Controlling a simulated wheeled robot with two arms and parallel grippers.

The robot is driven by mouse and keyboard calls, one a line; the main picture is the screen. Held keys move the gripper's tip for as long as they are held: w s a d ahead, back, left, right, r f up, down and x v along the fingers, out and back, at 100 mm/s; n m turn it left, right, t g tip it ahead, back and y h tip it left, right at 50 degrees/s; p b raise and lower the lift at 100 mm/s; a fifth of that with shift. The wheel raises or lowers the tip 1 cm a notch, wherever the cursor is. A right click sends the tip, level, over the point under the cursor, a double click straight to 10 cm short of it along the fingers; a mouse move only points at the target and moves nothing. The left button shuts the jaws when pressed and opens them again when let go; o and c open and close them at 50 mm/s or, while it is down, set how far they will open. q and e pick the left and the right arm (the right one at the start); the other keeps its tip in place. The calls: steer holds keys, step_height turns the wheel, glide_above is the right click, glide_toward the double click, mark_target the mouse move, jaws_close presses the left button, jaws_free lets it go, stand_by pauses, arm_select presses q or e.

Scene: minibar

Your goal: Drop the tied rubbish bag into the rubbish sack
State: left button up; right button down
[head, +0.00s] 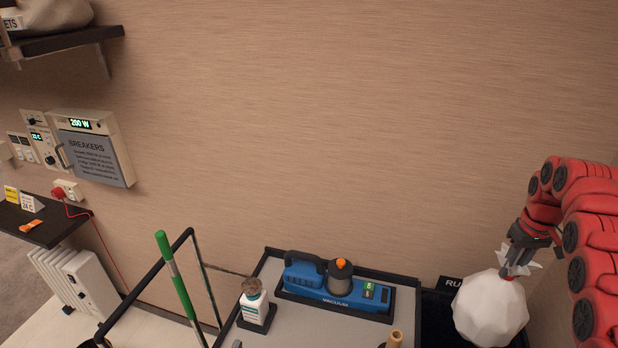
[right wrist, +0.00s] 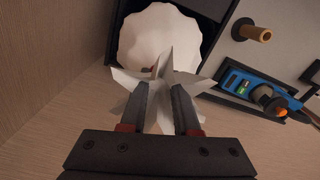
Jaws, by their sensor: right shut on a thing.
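The tied rubbish bag (head: 490,308) is a white, faceted round bag with a spiky knot on top. My right gripper (head: 517,268) is shut on that knot, and the bag hangs below it. In the right wrist view the bag (right wrist: 158,45) shows beyond the two fingers (right wrist: 166,105), with the knot's points spreading around them. The rubbish sack (head: 440,308) is the dark, open-topped container at the lower right, partly hidden behind the bag. The bag overlaps its opening in both views; I cannot tell how deep it hangs. My left gripper is not in view.
A grey cart top (head: 275,275) left of the sack holds a blue vacuum device (head: 335,290) and a white bottle (head: 254,302). A green-handled pole (head: 175,275) stands further left. The wall (head: 330,130) is close behind the sack.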

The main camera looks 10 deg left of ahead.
step_height(320, 180, down, 2)
steer(key=shift+w+f, duration=0.15)
steer(key=c, duration=0.6)
jaws_free()
steer(key=shift+o, duration=0.2)
steer(key=shift+r, duration=0.4)
step_height(320, 180, up, 5)
steer(key=shift+a+b, duration=0.1)
steer(key=shift+b, duration=0.9)
step_height(320, 180, up, 6)
steer(key=p, duration=0.5)
steer(key=shift+r+p, duration=0.2)
steer(key=shift+p, duration=0.1)
